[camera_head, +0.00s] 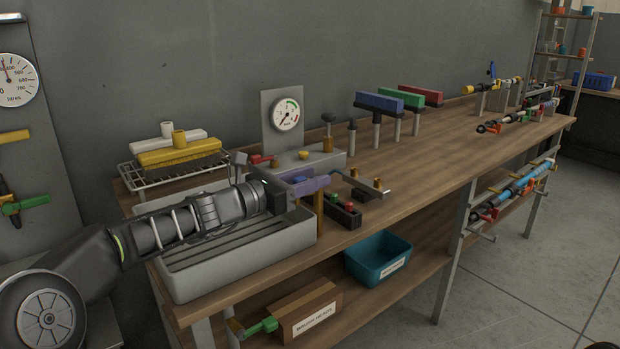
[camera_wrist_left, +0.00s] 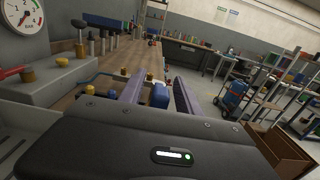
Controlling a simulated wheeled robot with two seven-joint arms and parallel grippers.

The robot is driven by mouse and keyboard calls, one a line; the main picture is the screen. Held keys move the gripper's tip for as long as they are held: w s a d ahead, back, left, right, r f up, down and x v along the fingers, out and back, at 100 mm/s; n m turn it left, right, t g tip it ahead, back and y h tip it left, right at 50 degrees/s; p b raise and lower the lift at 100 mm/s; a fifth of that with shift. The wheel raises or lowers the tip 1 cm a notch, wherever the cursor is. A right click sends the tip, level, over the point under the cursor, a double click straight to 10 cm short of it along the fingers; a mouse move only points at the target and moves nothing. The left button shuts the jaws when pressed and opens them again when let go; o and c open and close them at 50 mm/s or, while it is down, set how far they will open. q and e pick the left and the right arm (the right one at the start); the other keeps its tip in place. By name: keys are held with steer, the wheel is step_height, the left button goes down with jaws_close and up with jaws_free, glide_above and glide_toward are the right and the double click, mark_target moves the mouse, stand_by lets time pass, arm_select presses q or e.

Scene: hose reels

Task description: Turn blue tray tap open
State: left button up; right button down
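A grey slatted tray (camera_head: 240,268) stands at the near end of the workbench. A small blue tap handle (camera_head: 300,179) shows at its far right corner, partly hidden by my left gripper (camera_head: 318,184). In the left wrist view the blue handle (camera_wrist_left: 160,95) lies between the two purple fingers of my left gripper (camera_wrist_left: 158,90). The fingers are apart, one on each side of it, with a visible gap to the right finger. I cannot tell whether the left finger touches it. A brass upright post (camera_head: 319,205) stands just below the fingers. My right gripper is not in view.
A grey block with a gauge (camera_head: 286,115) stands behind the gripper. A black box with red and green buttons (camera_head: 343,212) is close on the right. A yellow brush (camera_head: 180,152) lies on a rack behind the tray. A teal bin (camera_head: 378,258) sits below.

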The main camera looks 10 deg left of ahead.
arm_select(q)
steer(key=shift+c, duration=0.2)
jaws_close()
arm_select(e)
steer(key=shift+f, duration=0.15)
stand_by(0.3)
